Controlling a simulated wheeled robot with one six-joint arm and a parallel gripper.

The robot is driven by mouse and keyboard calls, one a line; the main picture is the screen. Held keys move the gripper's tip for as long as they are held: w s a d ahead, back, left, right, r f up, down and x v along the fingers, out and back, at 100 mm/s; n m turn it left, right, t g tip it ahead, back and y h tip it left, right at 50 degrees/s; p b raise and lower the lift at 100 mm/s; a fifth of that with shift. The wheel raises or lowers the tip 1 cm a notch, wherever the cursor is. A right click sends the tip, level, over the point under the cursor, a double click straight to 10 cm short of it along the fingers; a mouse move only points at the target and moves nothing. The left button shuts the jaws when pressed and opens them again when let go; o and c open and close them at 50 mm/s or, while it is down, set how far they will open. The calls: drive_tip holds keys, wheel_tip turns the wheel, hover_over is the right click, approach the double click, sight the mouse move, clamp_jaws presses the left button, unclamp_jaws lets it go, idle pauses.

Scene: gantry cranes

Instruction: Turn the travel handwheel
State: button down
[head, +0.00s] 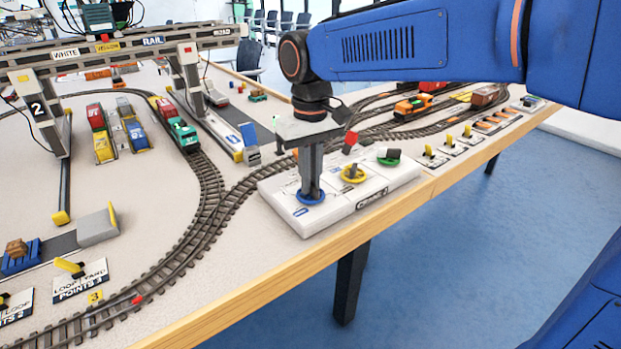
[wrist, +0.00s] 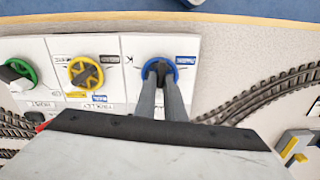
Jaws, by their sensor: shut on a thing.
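A white control panel (head: 333,217) at the table's front edge carries a blue handwheel (head: 311,197), a yellow handwheel (head: 353,174) and a green handwheel (head: 388,157). My gripper (head: 311,192) points straight down at the blue handwheel, its fingers shut on the middle of it. In the wrist view the blue ring (wrist: 177,72) shows around my fingertips (wrist: 161,72), which hide its hub. The yellow wheel (wrist: 85,72) and the green wheel (wrist: 17,74) stand beside it, untouched. I cannot read which label says travel.
Railway track (head: 210,215) curves close to the panel's left side. A gantry crane (head: 130,47) spans the table at the back left. Yellow levers (head: 467,131) line the edge to the right. The floor in front is clear.

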drive_tip(key=n, duration=0.4)
drive_tip(key=shift+n, duration=2.1)
drive_tip(key=c, duration=1.8)
unclamp_jaws()
drive_tip(key=shift+c, duration=0.2)
wheel_tip(320, 180, up, 18)
drive_tip(key=shift+f, duration=0.25)
